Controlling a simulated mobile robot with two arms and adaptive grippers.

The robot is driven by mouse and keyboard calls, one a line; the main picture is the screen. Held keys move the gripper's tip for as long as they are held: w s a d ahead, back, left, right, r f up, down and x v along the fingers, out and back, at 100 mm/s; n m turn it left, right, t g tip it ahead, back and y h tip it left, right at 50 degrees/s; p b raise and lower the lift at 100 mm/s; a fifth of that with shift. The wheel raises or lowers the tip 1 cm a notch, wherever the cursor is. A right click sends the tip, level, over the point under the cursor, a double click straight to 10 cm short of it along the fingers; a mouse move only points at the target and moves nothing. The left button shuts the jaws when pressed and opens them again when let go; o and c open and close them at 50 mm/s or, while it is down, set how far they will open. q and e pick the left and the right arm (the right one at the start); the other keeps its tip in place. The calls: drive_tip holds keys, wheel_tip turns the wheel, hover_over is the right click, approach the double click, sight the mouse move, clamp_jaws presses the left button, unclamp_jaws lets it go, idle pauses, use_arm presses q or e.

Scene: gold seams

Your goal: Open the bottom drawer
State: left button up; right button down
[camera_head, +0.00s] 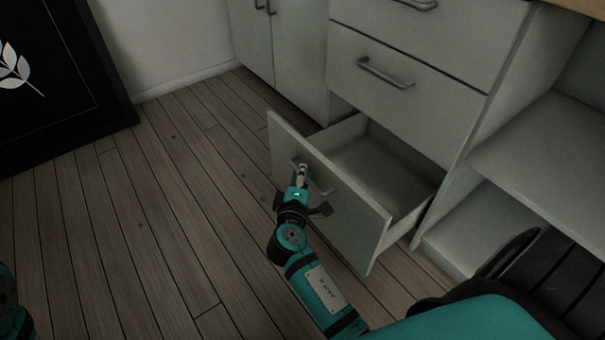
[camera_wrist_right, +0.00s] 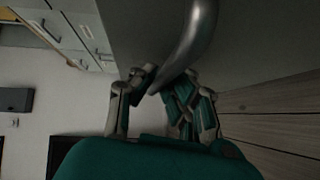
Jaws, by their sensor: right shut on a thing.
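The bottom drawer (camera_head: 335,196) of the pale grey cabinet stands pulled well out, and its empty inside (camera_head: 383,168) shows. My right gripper (camera_head: 301,172) is at the left part of the drawer's front and is shut on the bar handle (camera_head: 320,184). In the right wrist view the curved metal handle (camera_wrist_right: 190,45) runs down between the fingers (camera_wrist_right: 160,95). The exact contact is partly hidden by the fingers. My left gripper is not in view; only a bit of teal arm shows at the lower left edge.
The drawer above (camera_head: 400,88) is closed. Closed cabinet doors (camera_head: 280,45) stand at the left, and open shelves (camera_head: 545,150) at the right. A dark framed picture (camera_head: 60,90) leans at the wall. The wooden floor (camera_head: 130,230) left of the drawer is clear.

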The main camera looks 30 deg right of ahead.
drive_tip(key=shift+r, duration=0.15)
drive_tip(key=c, duration=1.4)
unclamp_jaws()
